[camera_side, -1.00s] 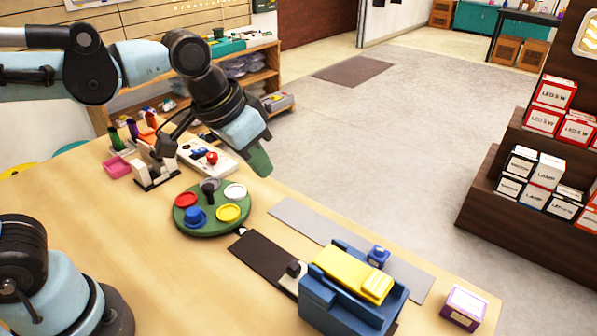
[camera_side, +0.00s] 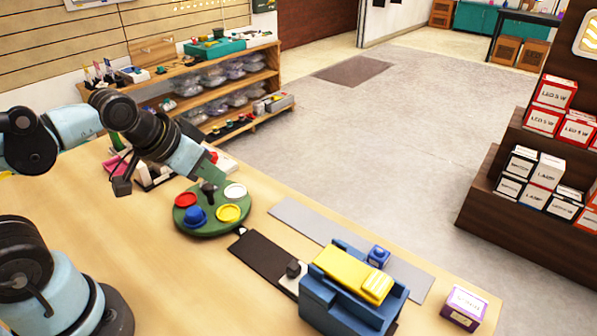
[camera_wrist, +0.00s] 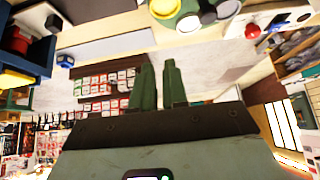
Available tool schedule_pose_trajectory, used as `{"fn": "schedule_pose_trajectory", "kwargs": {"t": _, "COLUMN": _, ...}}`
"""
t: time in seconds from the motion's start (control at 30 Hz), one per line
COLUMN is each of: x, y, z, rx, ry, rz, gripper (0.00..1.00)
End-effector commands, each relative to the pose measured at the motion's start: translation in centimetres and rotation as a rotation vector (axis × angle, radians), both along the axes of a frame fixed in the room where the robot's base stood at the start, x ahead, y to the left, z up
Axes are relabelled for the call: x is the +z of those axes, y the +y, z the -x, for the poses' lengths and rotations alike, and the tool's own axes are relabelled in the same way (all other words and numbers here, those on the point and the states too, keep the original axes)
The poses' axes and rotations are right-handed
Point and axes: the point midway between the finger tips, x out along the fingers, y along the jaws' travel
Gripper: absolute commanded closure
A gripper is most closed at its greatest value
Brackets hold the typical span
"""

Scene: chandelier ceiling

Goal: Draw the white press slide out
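A blue press (camera_side: 345,303) with a yellow top (camera_side: 352,272) stands at the front right of the table. A white slide (camera_side: 291,284) with a dark knob (camera_side: 293,269) shows at its left side, mostly hidden inside or behind the press. A dark strip (camera_side: 262,254) runs from it toward the turntable. My gripper (camera_side: 212,167) is above the far edge of the green turntable, well away from the slide. Its green fingers (camera_wrist: 158,88) are close together in the wrist view, with nothing seen between them. The white slide cannot be made out in the wrist view.
The round green turntable (camera_side: 212,228) carries red, blue, yellow and white pieces and a dark knob. A small blue block (camera_side: 377,256) is behind the press. A purple box (camera_side: 465,307) sits at the right table corner. The table's front left middle is clear.

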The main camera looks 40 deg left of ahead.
Motion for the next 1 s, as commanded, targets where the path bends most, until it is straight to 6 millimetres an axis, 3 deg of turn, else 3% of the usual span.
{"fn": "schedule_pose_trajectory", "kwargs": {"t": 0.03, "x": 0.1, "y": -0.3, "z": -0.1, "rx": -0.023, "ry": 0.009, "rz": -0.009, "gripper": 0.79}}
{"fn": "schedule_pose_trajectory", "kwargs": {"t": 0.2, "x": 0.8, "y": -3.0, "z": -1.0, "rx": -0.251, "ry": 0.103, "rz": -0.102, "gripper": 0.53}}
{"fn": "schedule_pose_trajectory", "kwargs": {"t": 0.43, "x": 1.3, "y": -9.2, "z": -2.3, "rx": -0.778, "ry": 0.287, "rz": -0.289, "gripper": 0.53}}
{"fn": "schedule_pose_trajectory", "kwargs": {"t": 0.7, "x": 0.8, "y": -15.7, "z": -2.3, "rx": -1.326, "ry": 0.44, "rz": -0.442, "gripper": 0.53}}
{"fn": "schedule_pose_trajectory", "kwargs": {"t": 0.83, "x": 0.5, "y": -17.3, "z": -2.1, "rx": -1.463, "ry": 0.474, "rz": -0.472, "gripper": 0.53}}
{"fn": "schedule_pose_trajectory", "kwargs": {"t": 1.0, "x": 0.0, "y": -17.8, "z": -2.0, "rx": -1.512, "ry": 0.485, "rz": -0.482, "gripper": 0.53}}
